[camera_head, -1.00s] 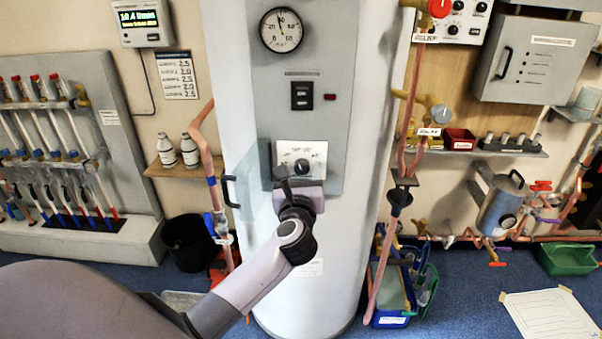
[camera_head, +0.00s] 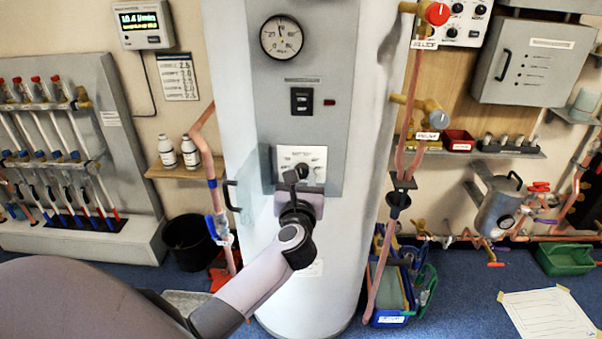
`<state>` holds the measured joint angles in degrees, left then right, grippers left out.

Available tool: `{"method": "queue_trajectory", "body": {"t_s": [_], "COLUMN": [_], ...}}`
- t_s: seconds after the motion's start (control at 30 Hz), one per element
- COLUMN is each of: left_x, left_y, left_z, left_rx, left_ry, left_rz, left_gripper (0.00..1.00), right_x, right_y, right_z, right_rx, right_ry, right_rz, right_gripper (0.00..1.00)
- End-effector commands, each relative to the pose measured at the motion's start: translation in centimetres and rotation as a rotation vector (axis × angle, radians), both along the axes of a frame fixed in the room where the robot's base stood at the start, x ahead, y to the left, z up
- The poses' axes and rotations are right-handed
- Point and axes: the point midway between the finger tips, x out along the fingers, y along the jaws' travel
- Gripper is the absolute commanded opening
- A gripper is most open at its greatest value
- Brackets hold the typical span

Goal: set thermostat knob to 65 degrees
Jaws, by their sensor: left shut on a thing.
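The thermostat knob (camera_head: 302,169) is small and dark, on a pale dial plate (camera_head: 314,154) low on the grey front panel of the tall white cylinder (camera_head: 232,70). My left gripper (camera_head: 297,173) is in front of the plate's lower part, shut on the knob. The gripper hides part of the knob and the lower dial markings, so I cannot read the setting. My right gripper is not in view.
A clear hinged cover (camera_head: 262,185) with a dark handle stands open left of the dial. Above it are a black switch (camera_head: 302,101) and a round gauge (camera_head: 282,37). Copper pipes (camera_head: 209,165) flank the cylinder.

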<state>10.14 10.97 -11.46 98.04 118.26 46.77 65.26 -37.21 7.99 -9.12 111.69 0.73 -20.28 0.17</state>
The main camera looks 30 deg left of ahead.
Motion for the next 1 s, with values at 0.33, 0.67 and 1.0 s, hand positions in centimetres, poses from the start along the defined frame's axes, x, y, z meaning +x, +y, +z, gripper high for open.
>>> {"method": "queue_trajectory", "body": {"t_s": [0.33, 0.67, 1.0], "left_x": [0.0, 0.0, 0.0], "left_y": [-0.1, -0.1, -0.1], "left_z": [0.0, -0.2, -0.2], "left_rx": [0.267, 0.536, 0.81], "left_ry": [0.169, 0.332, 0.5], "left_rz": [0.0, 0.0, -0.001], "left_gripper": [0.05, 0.05, 0.05], "right_x": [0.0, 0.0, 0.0], "right_y": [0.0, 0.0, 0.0], "right_z": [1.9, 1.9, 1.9], "right_rx": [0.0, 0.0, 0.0], "right_ry": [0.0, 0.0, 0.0], "right_rz": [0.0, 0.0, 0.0], "right_gripper": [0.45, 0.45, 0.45]}}
